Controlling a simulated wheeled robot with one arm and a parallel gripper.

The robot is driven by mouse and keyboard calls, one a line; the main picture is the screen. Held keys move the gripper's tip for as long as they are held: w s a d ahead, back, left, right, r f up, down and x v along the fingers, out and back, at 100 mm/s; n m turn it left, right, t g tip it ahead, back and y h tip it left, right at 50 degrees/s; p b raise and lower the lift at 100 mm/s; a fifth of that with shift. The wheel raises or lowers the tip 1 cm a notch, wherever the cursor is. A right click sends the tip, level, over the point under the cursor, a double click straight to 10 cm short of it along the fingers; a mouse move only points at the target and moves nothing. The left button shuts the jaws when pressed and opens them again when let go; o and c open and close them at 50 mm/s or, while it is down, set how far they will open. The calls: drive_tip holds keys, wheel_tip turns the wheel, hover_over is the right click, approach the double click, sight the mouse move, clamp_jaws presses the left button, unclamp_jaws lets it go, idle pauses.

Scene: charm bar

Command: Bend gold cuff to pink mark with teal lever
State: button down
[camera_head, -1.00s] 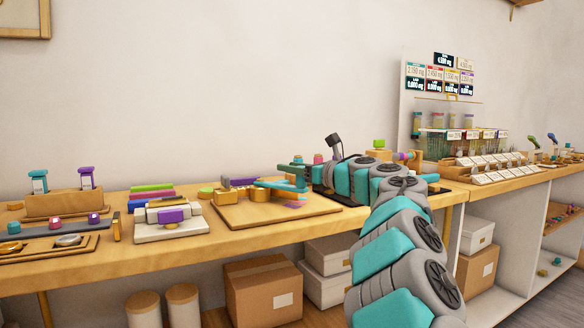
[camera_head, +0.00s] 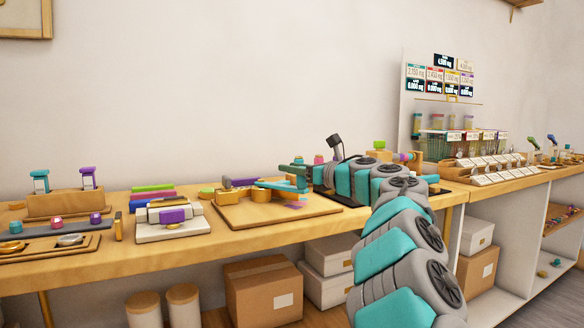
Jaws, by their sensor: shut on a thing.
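The teal lever (camera_head: 280,186) extends over the wooden bending board (camera_head: 240,217) toward my gripper. My gripper (camera_head: 303,177) is shut on the lever's right end, with my arm reaching in from the right. A gold piece (camera_head: 260,195) sits on the board under the lever; at this size I cannot tell the cuff from the gold former. A pink-purple mark (camera_head: 294,205) lies flat on the board below the lever's right part. The exact gap between cuff and mark is too small to tell.
A wooden rack with teal and purple stamps (camera_head: 62,203) and a tray with metal dishes (camera_head: 45,246) are farther left. Bare wall rises behind the bench.

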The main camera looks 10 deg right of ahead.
drive_tip(key=shift+f, duration=0.15)
idle(0.3)
drive_tip(key=shift+s+a+f+m+t+h+b, duration=0.1)
drive_tip(key=shift+s+a+m+t+h+b, duration=0.5)
drive_tip(key=shift+b, duration=0.5)
drive_tip(key=shift+s+a+m+t+h+b, duration=0.15)
drive_tip(key=shift+m+h+b, duration=0.1)
drive_tip(key=shift+h, duration=0.2)
drive_tip(key=shift+a+m+t+h+b, duration=0.15)
drive_tip(key=shift+m+h, duration=0.1)
drive_tip(key=shift+h, duration=0.2)
drive_tip(key=shift+d, duration=0.2)
drive_tip(key=c, duration=0.9)
unclamp_jaws()
drive_tip(key=shift+d, duration=0.1)
drive_tip(key=o, duration=0.3)
drive_tip(key=shift+d, duration=0.15)
drive_tip(key=shift+o, duration=0.4)
